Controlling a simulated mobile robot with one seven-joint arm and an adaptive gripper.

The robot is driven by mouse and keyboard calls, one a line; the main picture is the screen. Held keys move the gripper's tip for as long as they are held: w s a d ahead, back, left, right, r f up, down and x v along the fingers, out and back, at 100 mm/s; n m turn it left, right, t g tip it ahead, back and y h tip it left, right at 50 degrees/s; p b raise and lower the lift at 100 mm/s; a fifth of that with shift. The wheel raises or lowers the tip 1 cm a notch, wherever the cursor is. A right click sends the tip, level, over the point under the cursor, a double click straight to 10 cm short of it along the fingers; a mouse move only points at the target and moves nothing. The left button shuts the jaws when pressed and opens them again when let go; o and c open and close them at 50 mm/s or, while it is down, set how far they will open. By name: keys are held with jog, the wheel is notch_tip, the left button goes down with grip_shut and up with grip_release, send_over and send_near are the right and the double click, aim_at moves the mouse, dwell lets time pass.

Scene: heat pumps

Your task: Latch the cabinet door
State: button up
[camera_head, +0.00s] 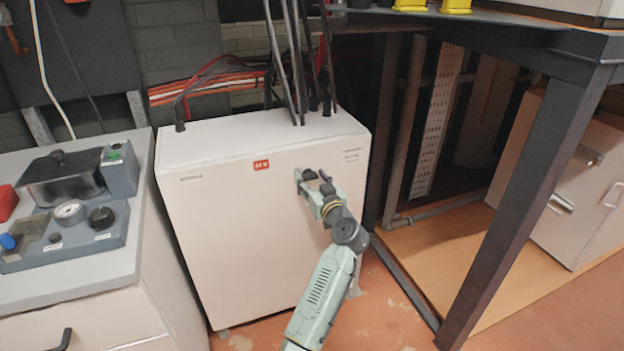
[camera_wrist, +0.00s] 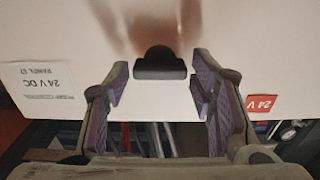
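The cabinet (camera_head: 235,225) is a white box with a red label on its front, and its door looks closed or nearly so. A dark latch knob (camera_wrist: 160,66) sticks out of the white door face in the wrist view. My gripper (camera_head: 314,180) is at the upper right of the door front. In the wrist view my gripper (camera_wrist: 160,78) is open, with one purple-padded finger on each side of the knob and gaps between pads and knob. In the head view my gripper hides the knob, or it is too small to tell.
A grey bench (camera_head: 140,190) with gauges and knobs stands left of the cabinet. Black cables (camera_head: 295,60) rise from the cabinet top. A dark-framed table (camera_head: 530,170) stands at the right, its leg near my arm. Bare floor (camera_head: 385,310) lies in front.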

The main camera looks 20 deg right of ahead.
jog(key=c, duration=0.8)
jog(key=shift+c, duration=0.2)
jog(key=shift+m, duration=0.4)
jog(key=m, duration=0.4)
jog(key=shift+d+b, duration=0.15)
jog(key=shift+b, duration=0.25)
jog(key=m, duration=0.4)
jog(key=shift+m+p, duration=0.3)
jog(key=m+p, duration=0.2)
jog(key=m, duration=0.3)
jog(key=shift+d, duration=0.1)
jog(key=shift+f+m+p, duration=0.15)
jog(key=shift+m+p, duration=0.6)
jog(key=shift+m, duration=0.95)
jog(key=shift+f, duration=0.1)
